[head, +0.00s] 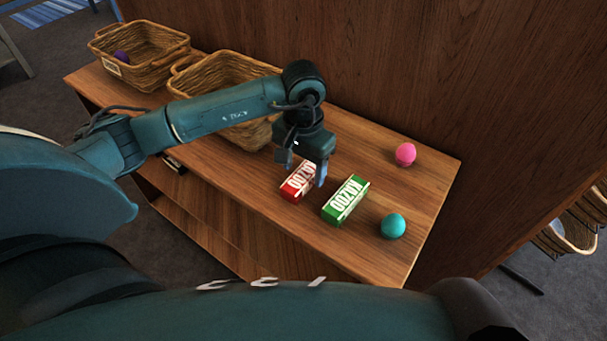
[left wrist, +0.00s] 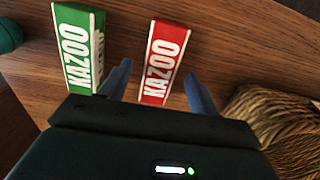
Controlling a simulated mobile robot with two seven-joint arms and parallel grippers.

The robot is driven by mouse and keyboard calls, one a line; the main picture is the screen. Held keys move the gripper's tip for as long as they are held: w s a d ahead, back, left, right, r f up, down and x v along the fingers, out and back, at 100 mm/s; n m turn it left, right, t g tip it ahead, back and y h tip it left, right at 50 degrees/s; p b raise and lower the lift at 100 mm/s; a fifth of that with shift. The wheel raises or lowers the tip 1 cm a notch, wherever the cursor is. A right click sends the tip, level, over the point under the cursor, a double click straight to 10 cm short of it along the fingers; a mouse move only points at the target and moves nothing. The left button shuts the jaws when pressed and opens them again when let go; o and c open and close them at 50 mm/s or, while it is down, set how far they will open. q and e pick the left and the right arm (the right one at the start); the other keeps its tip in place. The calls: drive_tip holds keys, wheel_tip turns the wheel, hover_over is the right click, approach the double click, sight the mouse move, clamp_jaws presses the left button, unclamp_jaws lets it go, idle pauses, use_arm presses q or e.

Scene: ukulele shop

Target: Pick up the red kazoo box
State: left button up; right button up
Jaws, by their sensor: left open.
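The red kazoo box (head: 298,182) lies on the wooden shelf top, left of the green kazoo box (head: 345,200). My left gripper (head: 304,176) is open above the red box, and its fingers partly cover the box in the head view. In the left wrist view the red box (left wrist: 161,62) lies ahead of and between the two open fingers (left wrist: 160,88). The green box (left wrist: 80,48) stands to its left there, close to the left finger. I cannot tell how far the fingertips are above the shelf. My right gripper is not in view.
A teal ball (head: 393,226) and a pink ball (head: 405,154) rest on the shelf top (head: 420,190) to the right. Two wicker baskets stand at the left, the nearer one (head: 225,72) behind my left arm. A wooden panel (head: 440,80) rises behind.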

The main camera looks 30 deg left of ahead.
use_arm(q)
drive_tip(key=shift+f, duration=1.25)
drive_tip(key=shift+c, duration=0.5)
drive_tip(key=c, duration=1)
